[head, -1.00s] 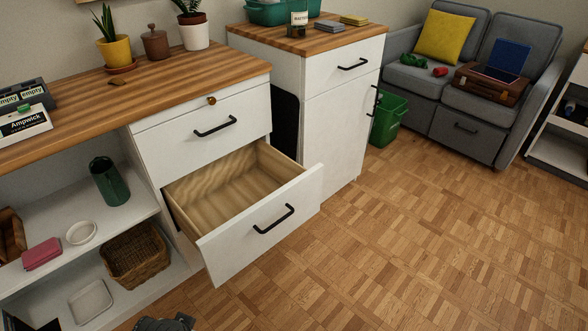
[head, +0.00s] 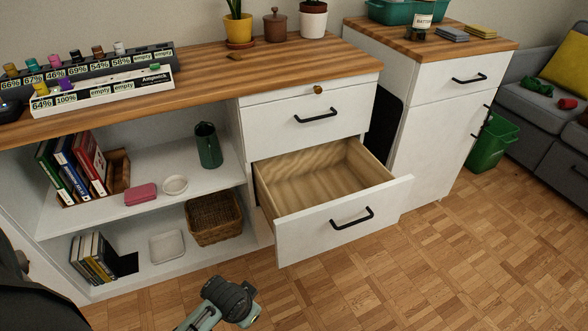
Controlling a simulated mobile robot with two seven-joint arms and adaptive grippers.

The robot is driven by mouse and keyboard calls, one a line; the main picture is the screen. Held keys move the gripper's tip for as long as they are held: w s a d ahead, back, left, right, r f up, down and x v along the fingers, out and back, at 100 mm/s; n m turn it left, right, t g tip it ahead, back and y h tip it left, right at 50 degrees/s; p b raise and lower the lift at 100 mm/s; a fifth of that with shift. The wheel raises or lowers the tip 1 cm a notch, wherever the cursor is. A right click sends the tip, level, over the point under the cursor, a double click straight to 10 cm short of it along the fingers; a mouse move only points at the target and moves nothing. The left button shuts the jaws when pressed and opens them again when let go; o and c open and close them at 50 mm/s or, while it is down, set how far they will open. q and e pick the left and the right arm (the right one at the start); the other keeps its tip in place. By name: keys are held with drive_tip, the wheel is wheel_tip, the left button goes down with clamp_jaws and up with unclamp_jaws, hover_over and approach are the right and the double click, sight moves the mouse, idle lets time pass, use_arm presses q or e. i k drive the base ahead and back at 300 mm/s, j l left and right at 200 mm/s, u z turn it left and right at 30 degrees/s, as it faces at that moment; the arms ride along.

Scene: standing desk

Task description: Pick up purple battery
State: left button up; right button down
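A dark and pale grey-green part of my arm shows at the bottom centre, far from the rack. I see no gripper fingertips clearly.
The lower drawer (head: 343,221) stands pulled out and empty, jutting over the floor. Below the counter (head: 205,70), open shelves hold books, a green cup (head: 208,146) and a basket (head: 214,218). Potted plants stand on the counter's right part. The parquet floor (head: 430,270) is clear in front.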

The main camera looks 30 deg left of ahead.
sight(64, 82)
drive_tip(key=u, duration=2.25)
